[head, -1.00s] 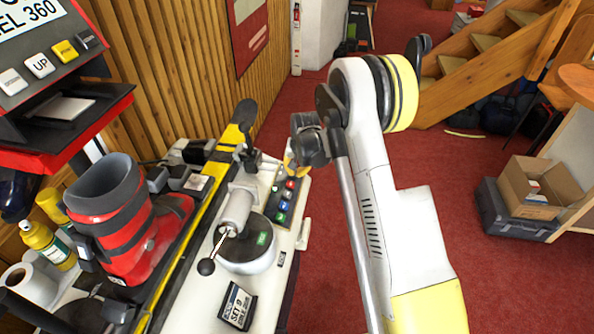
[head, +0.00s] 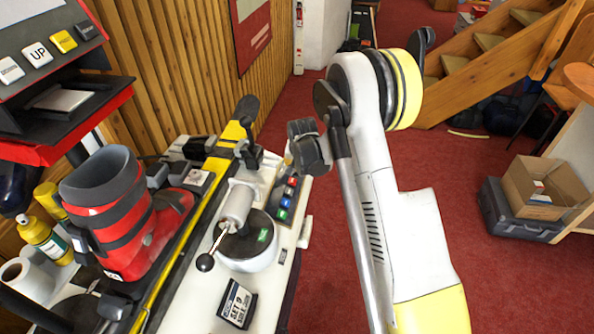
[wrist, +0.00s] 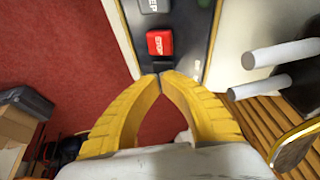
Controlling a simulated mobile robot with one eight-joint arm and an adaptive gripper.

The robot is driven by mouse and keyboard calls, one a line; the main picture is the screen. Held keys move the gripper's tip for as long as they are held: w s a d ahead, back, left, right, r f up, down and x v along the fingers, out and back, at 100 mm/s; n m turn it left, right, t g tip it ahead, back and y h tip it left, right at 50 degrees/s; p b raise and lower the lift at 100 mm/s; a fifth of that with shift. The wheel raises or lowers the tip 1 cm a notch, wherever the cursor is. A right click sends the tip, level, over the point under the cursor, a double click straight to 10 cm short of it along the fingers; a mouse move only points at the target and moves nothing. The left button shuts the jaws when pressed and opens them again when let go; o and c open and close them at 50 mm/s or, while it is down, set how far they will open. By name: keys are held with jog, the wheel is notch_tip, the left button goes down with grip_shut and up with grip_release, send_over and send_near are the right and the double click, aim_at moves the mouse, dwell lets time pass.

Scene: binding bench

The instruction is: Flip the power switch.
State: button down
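My gripper (wrist: 161,76) is shut, its two yellow fingertips meeting with nothing seen between them. In the wrist view the tips are just below the red STOP button (wrist: 160,43) on the dark control panel (wrist: 192,40); whether they touch the panel is unclear. A small pale piece (wrist: 185,139) shows between the fingers; I cannot tell if it is the power switch. In the head view the panel with coloured buttons (head: 284,203) lies on the bench's right side. The gripper is over the panel's far end there, its fingers mostly hidden by my wrist.
A lever with a black knob (head: 205,262) stands on a round base left of the panel. A red and black boot (head: 120,220) and a yellow-black ski (head: 190,230) lie further left. Open red carpet (head: 480,280) is to the right, with a cardboard box (head: 540,187).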

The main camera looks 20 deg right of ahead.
jog(key=shift+r, duration=0.1)
jog(key=r, duration=0.1)
jog(key=s+r+p, duration=0.1)
jog(key=r, duration=0.1)
jog(key=d+r+p, duration=0.1)
jog(key=shift+s+r, duration=0.3)
jog(key=shift+r, duration=0.05)
jog(key=s+a+p+v, duration=0.1)
jog(key=p+v, duration=0.1)
jog(key=v, duration=0.6)
jog(key=shift+s+p, duration=0.3)
jog(key=s+a+r+n+t+b, duration=0.1)
jog(key=s+a+r+n, duration=0.2)
jog(key=s+r, duration=1.2)
jog(key=s+a+r+n+t+y+b, duration=0.1)
jog(key=s+a+n, duration=0.1)
jog(key=s, duration=1.3)
jog(key=shift+s+a+r+n, duration=0.25)
jog(key=shift+s+n, duration=0.15)
